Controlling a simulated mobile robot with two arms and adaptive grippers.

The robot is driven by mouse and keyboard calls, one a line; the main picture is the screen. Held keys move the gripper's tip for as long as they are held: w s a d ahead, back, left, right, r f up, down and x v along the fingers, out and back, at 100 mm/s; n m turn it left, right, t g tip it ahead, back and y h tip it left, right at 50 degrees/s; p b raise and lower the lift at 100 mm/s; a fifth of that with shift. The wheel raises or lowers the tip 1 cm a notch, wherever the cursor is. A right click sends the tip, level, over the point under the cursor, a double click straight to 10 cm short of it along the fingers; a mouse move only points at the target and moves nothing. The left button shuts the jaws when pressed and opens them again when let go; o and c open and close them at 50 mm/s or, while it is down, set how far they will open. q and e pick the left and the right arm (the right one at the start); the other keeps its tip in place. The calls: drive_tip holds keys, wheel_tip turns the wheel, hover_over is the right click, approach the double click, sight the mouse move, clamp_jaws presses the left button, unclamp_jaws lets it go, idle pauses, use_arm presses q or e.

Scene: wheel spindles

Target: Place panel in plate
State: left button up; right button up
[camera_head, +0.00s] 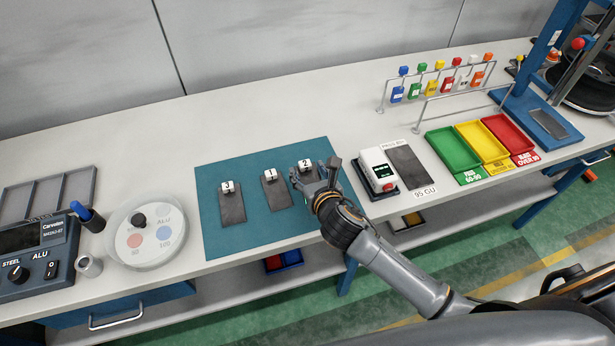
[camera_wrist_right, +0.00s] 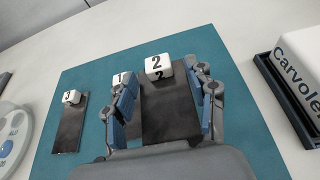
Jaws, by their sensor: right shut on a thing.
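Three dark grey panels with white numbered blocks are at the teal mat (camera_head: 222,248). Panel 3 (camera_head: 232,208) is on the left and panel 1 (camera_head: 275,197) in the middle. Panel 2 (camera_wrist_right: 170,118) is at the mat's right side, with its white block (camera_head: 306,165) at the far end. My right gripper (camera_head: 312,180) is shut on panel 2, one finger along each side. In the head view the gripper hides much of that panel. I cannot tell whether it touches the mat. My left gripper is not in view.
A white meter (camera_head: 377,169) stands right of the mat, beside a dark plate (camera_head: 407,167) labelled 95 GU. Green (camera_head: 453,149), yellow (camera_head: 481,142) and red (camera_head: 508,134) trays are further right. A round dial (camera_head: 149,240) is on the left. The table behind the mat is clear.

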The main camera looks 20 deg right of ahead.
sight(308, 180)
drive_tip(key=shift+w+d+f, duration=0.2)
drive_tip(key=shift+w+f, duration=0.65)
drive_tip(key=shift+f, duration=0.2)
wheel_tip(308, 180, down, 3)
drive_tip(key=shift+w+f, duration=0.1)
drive_tip(key=shift+f, duration=0.15)
drive_tip(key=shift+f, duration=0.15)
drive_tip(key=o, duration=1.3)
drive_tip(key=shift+o, duration=0.2)
